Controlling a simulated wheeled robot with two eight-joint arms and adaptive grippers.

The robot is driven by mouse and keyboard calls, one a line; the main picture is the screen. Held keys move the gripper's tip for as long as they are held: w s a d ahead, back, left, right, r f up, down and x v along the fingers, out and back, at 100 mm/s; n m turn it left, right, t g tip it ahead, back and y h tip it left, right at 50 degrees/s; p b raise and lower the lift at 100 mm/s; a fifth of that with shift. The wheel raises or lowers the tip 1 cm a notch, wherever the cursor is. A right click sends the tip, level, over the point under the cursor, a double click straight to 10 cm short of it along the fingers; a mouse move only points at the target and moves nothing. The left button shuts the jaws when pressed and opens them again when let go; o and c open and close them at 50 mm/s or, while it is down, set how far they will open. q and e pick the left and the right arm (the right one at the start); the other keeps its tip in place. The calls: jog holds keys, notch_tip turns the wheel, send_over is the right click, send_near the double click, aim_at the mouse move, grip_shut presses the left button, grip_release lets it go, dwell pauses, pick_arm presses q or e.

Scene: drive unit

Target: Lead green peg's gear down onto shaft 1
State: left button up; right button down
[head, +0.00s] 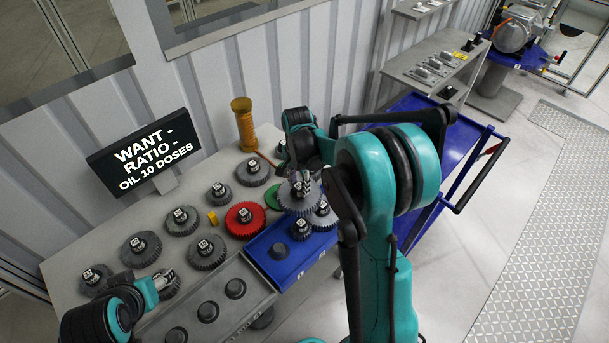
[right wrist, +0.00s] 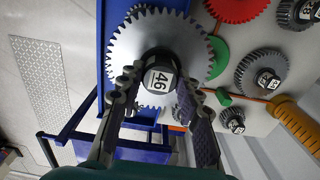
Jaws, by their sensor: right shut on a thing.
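My right gripper (head: 300,180) is shut on the hub of a large grey gear (head: 297,200), held above the far part of the blue drive unit (head: 262,247). In the right wrist view the gear (right wrist: 125,50) faces me, its hub (right wrist: 160,78) marked 46 between the fingers. A green disc (head: 272,196) lies partly hidden beside the held gear. My left gripper (head: 163,279) is low beside a dark gear (head: 171,290).
A red gear (head: 240,222) and several dark gears (head: 205,253) stand on the grey table. A yellow cylinder (head: 243,125) stands at the back, near a black sign (head: 143,152). A grey tray (head: 230,308) with dark knobs is in front. A blue cart (head: 465,140) stands to the right.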

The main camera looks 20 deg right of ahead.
jog(key=s+a+p, duration=0.1)
jog(key=s+a, duration=0.8)
jog(key=a, duration=0.2)
jog(key=f+b, duration=0.3)
jog(key=f, duration=0.1)
jog(key=f+b, duration=0.3)
jog(key=shift+w+a+f+b, duration=0.2)
jog(key=shift+f+b, duration=0.1)
jog(key=shift+f, duration=0.1)
jog(key=shift+f+b, duration=0.4)
jog(key=shift+f, duration=0.05)
jog(key=shift+f+b, duration=1.4)
jog(key=shift+f, duration=0.1)
jog(key=shift+f, duration=0.25)
jog(key=c, duration=1)
grip_release()
jog(key=shift+s, duration=0.1)
jog(key=shift+o, duration=0.2)
